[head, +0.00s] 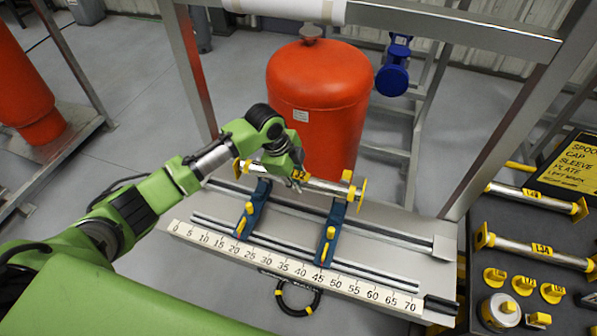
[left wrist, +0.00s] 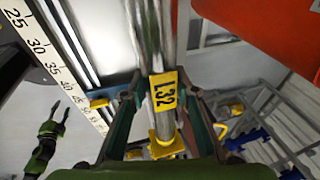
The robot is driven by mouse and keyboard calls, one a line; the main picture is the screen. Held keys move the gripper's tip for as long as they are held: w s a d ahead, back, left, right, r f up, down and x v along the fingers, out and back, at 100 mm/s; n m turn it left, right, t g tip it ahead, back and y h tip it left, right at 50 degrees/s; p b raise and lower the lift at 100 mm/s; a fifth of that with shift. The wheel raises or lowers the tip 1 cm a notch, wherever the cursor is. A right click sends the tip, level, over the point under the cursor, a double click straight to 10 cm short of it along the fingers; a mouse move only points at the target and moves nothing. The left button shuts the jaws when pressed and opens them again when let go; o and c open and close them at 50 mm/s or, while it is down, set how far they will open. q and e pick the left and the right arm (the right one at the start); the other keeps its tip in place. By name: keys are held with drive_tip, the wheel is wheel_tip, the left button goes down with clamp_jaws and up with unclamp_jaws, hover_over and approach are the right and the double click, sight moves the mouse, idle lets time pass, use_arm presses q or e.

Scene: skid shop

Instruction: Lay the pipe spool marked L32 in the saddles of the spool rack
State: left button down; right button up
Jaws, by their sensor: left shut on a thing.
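The pipe spool marked L32 (head: 325,186) is a silver pipe with yellow end flanges and a yellow tag. My left gripper (head: 286,168) is shut on it near the tag. In the left wrist view the L32 tag (left wrist: 164,92) shows between the fingers (left wrist: 160,112). The spool is held roughly level above the back part of the spool rack (head: 215,243). Two blue saddles with yellow parts, the left saddle (head: 250,212) and the right saddle (head: 329,236), stand on the rack's rails. My right gripper (left wrist: 60,108) shows small in the left wrist view, its fingers apart.
A number scale (head: 300,270) runs along the rack's front edge. An orange tank (head: 318,95) stands behind, with a blue fitting (head: 393,75) beside it. A grey frame rises around the rack. A dark table (head: 500,212) at the right holds other spools and yellow-topped parts.

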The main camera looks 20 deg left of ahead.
use_arm(q)
drive_tip(key=shift+f+b, duration=2.25)
drive_tip(key=shift+b, duration=0.1)
drive_tip(key=shift+a, duration=0.1)
drive_tip(key=shift+p, duration=0.7)
drive_tip(key=shift+f, duration=0.15)
drive_tip(key=shift+f, duration=0.1)
drive_tip(key=shift+f+b, duration=0.35)
drive_tip(key=shift+f+b, duration=0.3)
drive_tip(key=shift+f, duration=0.2)
drive_tip(key=shift+f+b, duration=0.3)
drive_tip(key=shift+f, duration=0.45)
drive_tip(key=shift+f, duration=0.3)
idle(0.5)
